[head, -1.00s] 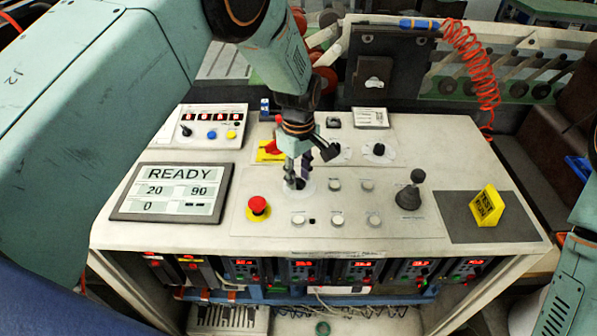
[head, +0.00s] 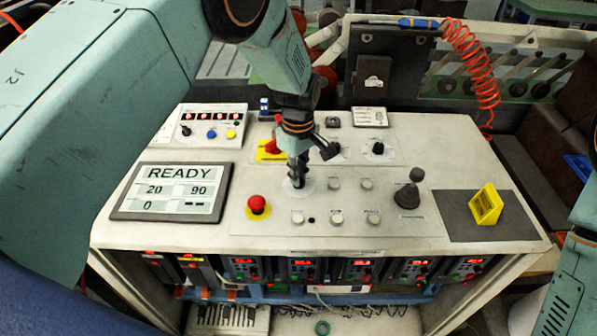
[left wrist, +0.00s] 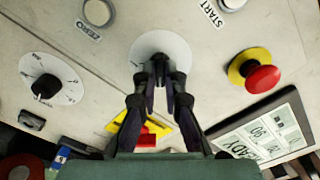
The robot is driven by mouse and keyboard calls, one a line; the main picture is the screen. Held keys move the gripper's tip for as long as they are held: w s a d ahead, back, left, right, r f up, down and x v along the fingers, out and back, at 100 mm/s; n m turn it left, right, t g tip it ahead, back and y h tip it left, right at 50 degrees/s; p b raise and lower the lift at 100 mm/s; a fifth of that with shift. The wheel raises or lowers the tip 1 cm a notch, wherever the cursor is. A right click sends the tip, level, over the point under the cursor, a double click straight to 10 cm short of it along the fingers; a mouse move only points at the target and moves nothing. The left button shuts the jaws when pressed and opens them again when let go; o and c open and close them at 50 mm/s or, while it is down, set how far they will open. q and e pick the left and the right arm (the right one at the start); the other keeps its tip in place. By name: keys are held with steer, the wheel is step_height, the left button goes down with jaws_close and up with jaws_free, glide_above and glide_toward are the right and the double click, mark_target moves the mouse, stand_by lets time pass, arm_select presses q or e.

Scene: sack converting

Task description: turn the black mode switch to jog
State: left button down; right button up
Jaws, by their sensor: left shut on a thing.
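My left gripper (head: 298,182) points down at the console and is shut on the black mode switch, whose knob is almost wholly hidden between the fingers. The switch's round white plate (head: 291,190) shows around the fingertips. In the left wrist view the plate (left wrist: 150,42) lies under the fingertips of my left gripper (left wrist: 160,68). Its markings and the pointer of the knob cannot be read. My right gripper is out of view; only part of my right arm shows at the right edge.
A red mushroom button (head: 257,204) sits left of and nearer than the switch. White push buttons (head: 334,184) stand close on the right. Another black knob (head: 378,148) sits farther back.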

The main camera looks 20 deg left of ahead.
arm_select(q)
steer(key=shift+m, duration=0.3)
steer(key=m+p, duration=0.1)
steer(key=m, duration=0.2)
steer(key=shift+r+m, duration=0.1)
steer(key=shift+m, duration=0.3)
steer(key=m, duration=0.4)
steer(key=shift+p, duration=0.3)
steer(key=shift+m, duration=0.3)
steer(key=c, duration=1.4)
jaws_free()
steer(key=shift+s+d, duration=0.1)
steer(key=shift+c, duration=0.2)
step_height(320, 180, up, 12)
